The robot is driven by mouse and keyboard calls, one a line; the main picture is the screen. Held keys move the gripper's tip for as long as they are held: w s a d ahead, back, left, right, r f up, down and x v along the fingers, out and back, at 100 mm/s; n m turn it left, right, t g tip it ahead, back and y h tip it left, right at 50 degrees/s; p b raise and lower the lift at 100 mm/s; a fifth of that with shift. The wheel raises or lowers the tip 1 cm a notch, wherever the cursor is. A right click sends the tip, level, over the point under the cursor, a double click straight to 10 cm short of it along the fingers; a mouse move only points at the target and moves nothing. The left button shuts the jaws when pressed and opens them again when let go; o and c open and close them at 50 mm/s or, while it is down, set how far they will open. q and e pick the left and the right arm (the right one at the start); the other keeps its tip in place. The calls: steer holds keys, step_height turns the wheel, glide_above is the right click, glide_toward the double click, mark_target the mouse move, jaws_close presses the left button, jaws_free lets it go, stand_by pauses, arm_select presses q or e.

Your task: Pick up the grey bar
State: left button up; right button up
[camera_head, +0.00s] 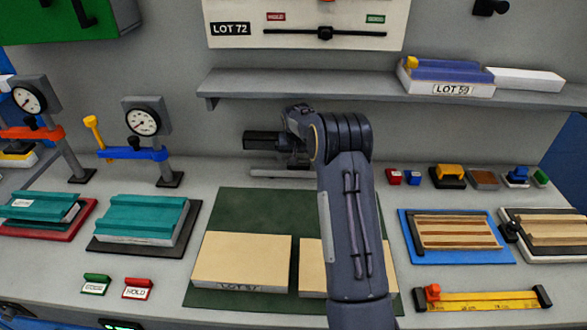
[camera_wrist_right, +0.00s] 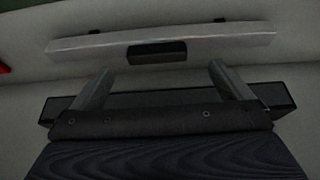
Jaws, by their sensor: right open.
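The grey bar (camera_head: 268,173) lies at the back of the bench, near the wall and behind the green mat; my right arm hides part of it in the head view. In the right wrist view the grey bar (camera_wrist_right: 222,42) runs across the top, with a dark block (camera_wrist_right: 157,53) at its middle. My right gripper (camera_wrist_right: 160,72) is open and empty, its two fingers apart and pointing toward the bar, with a gap before it. In the head view my right gripper (camera_head: 264,141) hangs above the bar. My left gripper is not in view.
The green mat (camera_head: 258,207) carries two tan panels (camera_head: 241,261). Dial gauges (camera_head: 143,122) and teal panels (camera_head: 143,217) stand left. Small coloured blocks (camera_head: 393,177), a blue tray (camera_head: 408,247) and a yellow ruler fixture (camera_head: 485,301) are right. A grey shelf (camera_head: 300,86) overhangs the back.

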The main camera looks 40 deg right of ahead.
mark_target(299, 164)
steer(key=x, duration=0.2)
steer(key=p+x, duration=0.1)
steer(key=x, duration=0.1)
steer(key=shift+d+r+p, duration=0.1)
steer(key=shift+d+p, duration=0.15)
steer(key=shift+p, duration=0.05)
steer(key=shift+f, duration=0.4)
steer(key=c, duration=1.7)
steer(key=shift+w+d+r, duration=0.1)
steer(key=shift+r, duration=0.1)
steer(key=shift+c, duration=0.3)
